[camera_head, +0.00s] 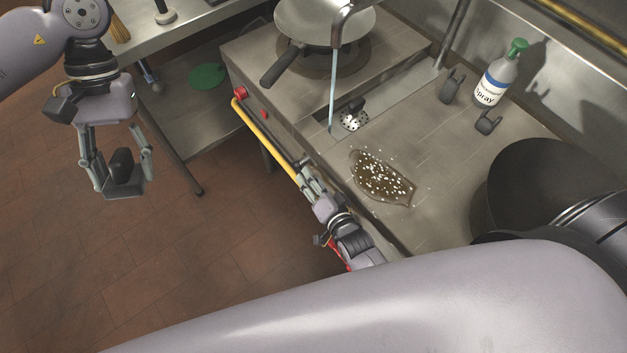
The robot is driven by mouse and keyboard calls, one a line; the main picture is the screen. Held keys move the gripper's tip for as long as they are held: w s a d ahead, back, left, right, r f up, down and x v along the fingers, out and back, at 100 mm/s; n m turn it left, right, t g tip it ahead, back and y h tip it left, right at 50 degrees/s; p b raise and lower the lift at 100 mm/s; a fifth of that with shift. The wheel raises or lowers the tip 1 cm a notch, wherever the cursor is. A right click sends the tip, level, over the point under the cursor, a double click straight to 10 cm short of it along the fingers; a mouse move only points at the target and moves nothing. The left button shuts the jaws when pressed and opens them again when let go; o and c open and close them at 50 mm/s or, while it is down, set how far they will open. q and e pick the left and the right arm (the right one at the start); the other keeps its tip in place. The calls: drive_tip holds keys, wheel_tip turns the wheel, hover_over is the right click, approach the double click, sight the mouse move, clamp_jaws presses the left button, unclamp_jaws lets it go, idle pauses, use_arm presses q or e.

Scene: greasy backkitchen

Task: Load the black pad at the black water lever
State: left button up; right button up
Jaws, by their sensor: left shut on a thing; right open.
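My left gripper (118,185) hangs over the tiled floor at the left, shut on a small dark block, which looks like the black pad (122,162). It is well apart from the counter. Two black lever-like pieces stand at the back of the counter by the spray bottle, one to its left (452,87) and one in front of it (488,122). I cannot tell which is the water lever. My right gripper (308,180) is open at the counter's front edge, close to the yellow rail (265,140). Its fingertips are small and partly hard to make out.
A wok (325,22) sits on a burner at the back. A thin water stream (333,90) falls beside a drain (353,121). A brown greasy patch with white bits (382,178) lies on the counter. A spray bottle (497,80) and dark pot (540,185) stand right.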

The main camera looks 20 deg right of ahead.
drive_tip(key=shift+s, duration=0.1)
drive_tip(key=v, duration=1.1)
drive_tip(key=shift+s, duration=0.4)
drive_tip(key=shift+d, duration=0.1)
